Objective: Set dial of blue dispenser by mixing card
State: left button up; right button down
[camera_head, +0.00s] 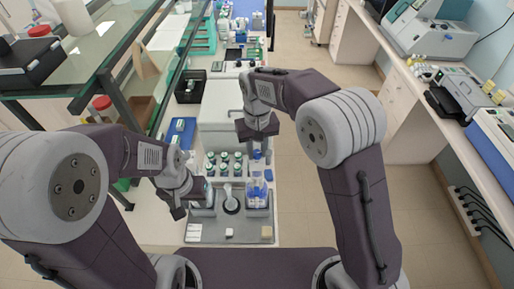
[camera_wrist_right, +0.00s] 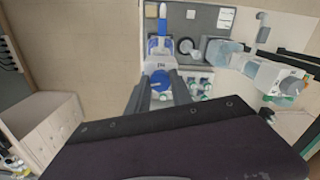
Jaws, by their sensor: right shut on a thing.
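The blue dispenser (camera_head: 257,192) stands on the right side of the grey work tray, and in the right wrist view (camera_wrist_right: 158,62) it has a white body with a label. Its round blue dial (camera_wrist_right: 160,82) sits between the fingers of my right gripper (camera_wrist_right: 160,92), which is shut on it. In the head view this gripper (camera_head: 258,152) is at the dispenser's far side. The mixing card (camera_head: 194,232) lies flat at the tray's front left; its print is too small to read. My left gripper (camera_head: 200,196) is beside a pale bottle at the tray's left; its fingers are unclear.
Several dark-capped bottles (camera_head: 224,160) stand in a rack behind the tray. A round grey stand (camera_head: 231,203) sits in the tray's middle. Small pale blocks (camera_head: 267,232) lie along its front. A glass shelf (camera_head: 90,60) borders the left; floor is open to the right.

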aim_at(257, 154)
jog(key=shift+r+m, duration=0.1)
jog(key=shift+m, duration=1.4)
jog(key=shift+p, duration=0.3)
jog(key=c, duration=1.1)
grip_release()
jog(key=shift+r+b, duration=0.3)
notch_tip(257, 154, up, 8)
jog(key=shift+r+b, duration=0.2)
jog(key=shift+b, duration=0.55)
